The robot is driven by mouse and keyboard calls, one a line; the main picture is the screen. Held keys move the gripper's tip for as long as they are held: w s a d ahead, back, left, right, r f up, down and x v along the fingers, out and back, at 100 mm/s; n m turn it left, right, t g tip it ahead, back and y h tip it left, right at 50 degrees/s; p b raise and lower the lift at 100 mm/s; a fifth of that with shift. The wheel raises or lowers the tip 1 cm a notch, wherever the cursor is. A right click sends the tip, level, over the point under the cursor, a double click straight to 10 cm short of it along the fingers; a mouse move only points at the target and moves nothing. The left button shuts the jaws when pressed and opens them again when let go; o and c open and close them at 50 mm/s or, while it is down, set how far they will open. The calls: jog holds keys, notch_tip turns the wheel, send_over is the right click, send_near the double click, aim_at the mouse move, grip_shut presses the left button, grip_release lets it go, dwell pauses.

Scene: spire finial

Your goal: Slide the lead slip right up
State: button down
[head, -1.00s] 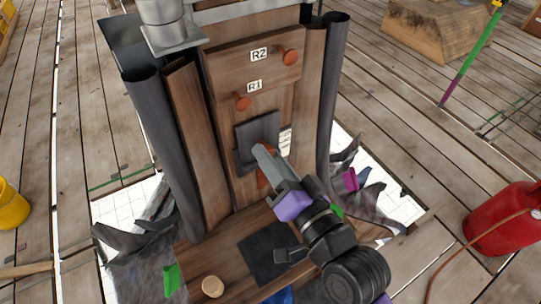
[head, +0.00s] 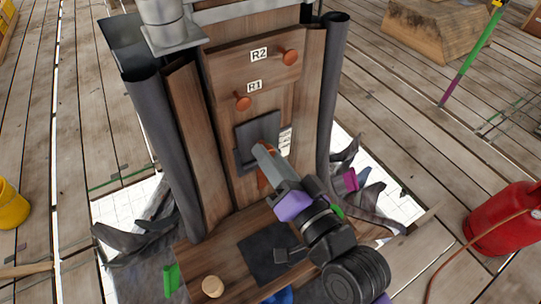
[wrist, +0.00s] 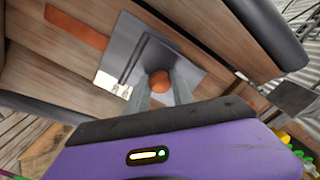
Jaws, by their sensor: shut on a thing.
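The lead slip (head: 246,146) is a dark grey square plate lying against the wooden face of the spire, below the R1 label. In the wrist view the slip (wrist: 190,58) shows as a grey plate with an orange round knob (wrist: 160,82) on it. My gripper (head: 262,150) reaches in from the lower right. In the wrist view its two grey fingers (wrist: 161,90) are shut on the knob, one on each side. An orange strip (wrist: 76,27) shows on the wood beside the slip. The slip's edge behind my fingers is partly hidden.
Orange pegs stick out beside R1 (head: 243,103) and R2 (head: 289,57) above the slip. Rolled dark sheets (head: 161,150) stand at both sides of the face. A wooden ledge with a dark square sheet (head: 268,252) lies below. A red gas cylinder (head: 507,220) stands at the right.

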aim_at(259, 124)
notch_tip(259, 124, up, 6)
jog(key=p, duration=0.4)
jog(key=shift+f, duration=0.1)
jog(key=c, duration=1.1)
grip_release()
jog(key=shift+f, duration=0.1)
jog(key=shift+f, duration=0.1)
